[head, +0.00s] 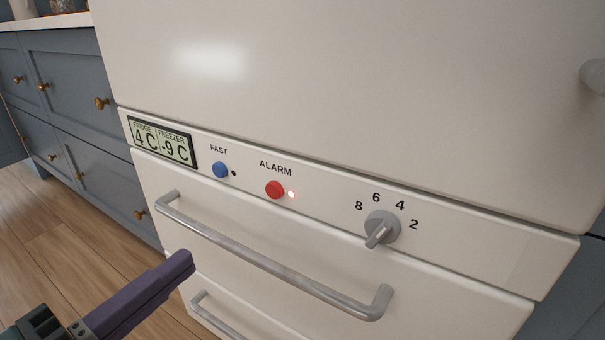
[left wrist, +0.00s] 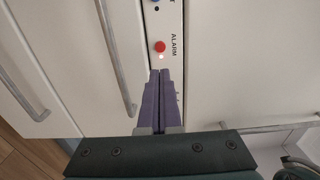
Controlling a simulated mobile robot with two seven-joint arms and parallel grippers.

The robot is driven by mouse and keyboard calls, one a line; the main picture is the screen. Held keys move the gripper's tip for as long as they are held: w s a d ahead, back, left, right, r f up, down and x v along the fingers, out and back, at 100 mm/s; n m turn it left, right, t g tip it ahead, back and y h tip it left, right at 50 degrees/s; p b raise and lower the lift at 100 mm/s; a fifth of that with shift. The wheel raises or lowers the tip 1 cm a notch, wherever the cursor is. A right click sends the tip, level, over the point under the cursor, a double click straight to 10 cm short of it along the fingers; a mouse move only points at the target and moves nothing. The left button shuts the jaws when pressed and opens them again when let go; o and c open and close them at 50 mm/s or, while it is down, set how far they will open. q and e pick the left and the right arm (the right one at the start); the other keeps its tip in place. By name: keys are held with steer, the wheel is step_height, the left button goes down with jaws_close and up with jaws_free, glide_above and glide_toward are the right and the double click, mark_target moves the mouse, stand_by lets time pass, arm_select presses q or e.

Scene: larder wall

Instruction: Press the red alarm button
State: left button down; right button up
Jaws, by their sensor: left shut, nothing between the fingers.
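The red alarm button (head: 275,190) is a round knob on the white control panel of the fridge-freezer, under the word ALARM. A small lamp (head: 291,195) just right of it glows. In the left wrist view the red button (left wrist: 159,46) shows just beyond the fingertips. My left gripper (head: 186,262) is shut with purple fingers, empty, below and left of the button in the head view, in front of the drawer. In the left wrist view its closed fingertips (left wrist: 161,73) point toward the button with a gap between. My right gripper is not in view.
A blue FAST button (head: 220,170) and a display (head: 162,142) sit left of the alarm button. A grey dial (head: 382,228) is to the right. A metal drawer handle (head: 270,262) sticks out below the panel. Blue cabinets (head: 62,75) stand at left.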

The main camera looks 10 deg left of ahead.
mark_target(272, 192)
arm_select(q)
steer(key=b+x, duration=0.2)
steer(key=x, duration=1.1)
steer(key=shift+b, duration=0.4)
